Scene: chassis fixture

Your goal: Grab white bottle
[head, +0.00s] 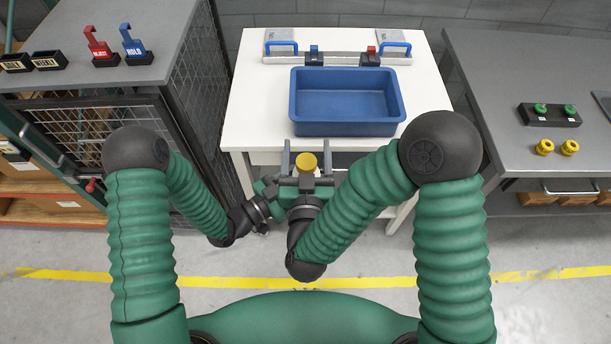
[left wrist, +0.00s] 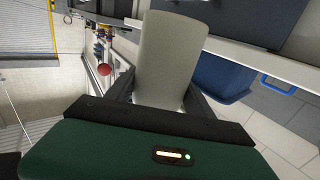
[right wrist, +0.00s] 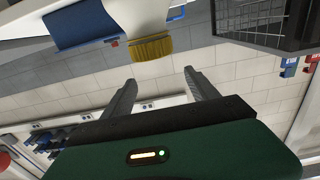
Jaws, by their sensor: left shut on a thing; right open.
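The white bottle with a yellow cap (head: 306,161) is held up in front of the white table's near edge. In the left wrist view its pale body (left wrist: 168,60) stands between my left fingers. My left gripper (head: 272,190) is shut on the bottle's body; its fingers are mostly hidden in the head view. My right gripper (head: 306,158) is open, its fingers to either side of the cap in the head view. In the right wrist view the ribbed yellow cap (right wrist: 152,47) appears just beyond my open right fingertips, with the white body (right wrist: 138,14) behind it.
A blue bin (head: 345,128) stands on the white table (head: 255,110), with a fixture rail (head: 345,57) with blue handles behind it. A grey bench with red and blue holders (head: 135,45) is at left. Another bench (head: 500,90) with green and yellow parts is at right.

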